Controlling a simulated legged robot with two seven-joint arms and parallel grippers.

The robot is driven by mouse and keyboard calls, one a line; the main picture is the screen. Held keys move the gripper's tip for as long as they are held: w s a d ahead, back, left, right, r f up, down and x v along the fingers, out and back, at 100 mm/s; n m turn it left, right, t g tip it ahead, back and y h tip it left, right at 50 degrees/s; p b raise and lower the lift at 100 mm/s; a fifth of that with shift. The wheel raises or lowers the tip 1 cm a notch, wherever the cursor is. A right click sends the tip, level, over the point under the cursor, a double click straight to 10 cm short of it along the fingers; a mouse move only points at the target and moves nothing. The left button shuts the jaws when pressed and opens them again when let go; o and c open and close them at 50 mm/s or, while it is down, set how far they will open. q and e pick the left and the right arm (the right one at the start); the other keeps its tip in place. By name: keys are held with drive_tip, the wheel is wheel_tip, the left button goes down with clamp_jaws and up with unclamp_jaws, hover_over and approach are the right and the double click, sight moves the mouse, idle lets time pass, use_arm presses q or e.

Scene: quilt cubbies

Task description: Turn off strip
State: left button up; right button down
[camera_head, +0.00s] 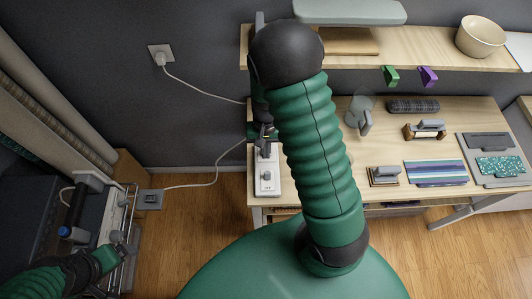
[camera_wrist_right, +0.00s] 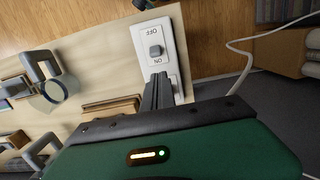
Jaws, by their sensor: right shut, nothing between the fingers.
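The white power strip (camera_head: 266,184) lies at the left end of the wooden desk. It carries a grey switch knob, which shows in the right wrist view (camera_wrist_right: 155,51) between the upside-down labels OFF and ON, closer to ON. My right gripper (camera_head: 266,134) is at the far end of the strip, its fingers shut and empty. In the right wrist view the fingertips (camera_wrist_right: 159,78) are over the strip just past the ON label; whether they touch it I cannot tell. My left gripper (camera_head: 119,240) is at the lower left, away from the strip; its jaws are unclear.
A wall socket (camera_head: 161,54) with a white cable is on the wall. A grey box (camera_head: 150,199) with another cable stands left of the desk. A clear mug (camera_head: 361,115), a striped cloth (camera_head: 436,172) and stationery occupy the desk's right. A shelf (camera_head: 440,58) hangs above.

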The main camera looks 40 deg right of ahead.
sight(267, 176)
drive_tip(key=f, duration=0.4)
drive_tip(key=s+f, duration=0.1)
drive_tip(key=f, duration=0.2)
drive_tip(key=shift+a+f, duration=0.1)
drive_tip(key=shift+f, duration=0.15)
drive_tip(key=shift+w+a+f, duration=0.1)
drive_tip(key=shift+w, duration=0.05)
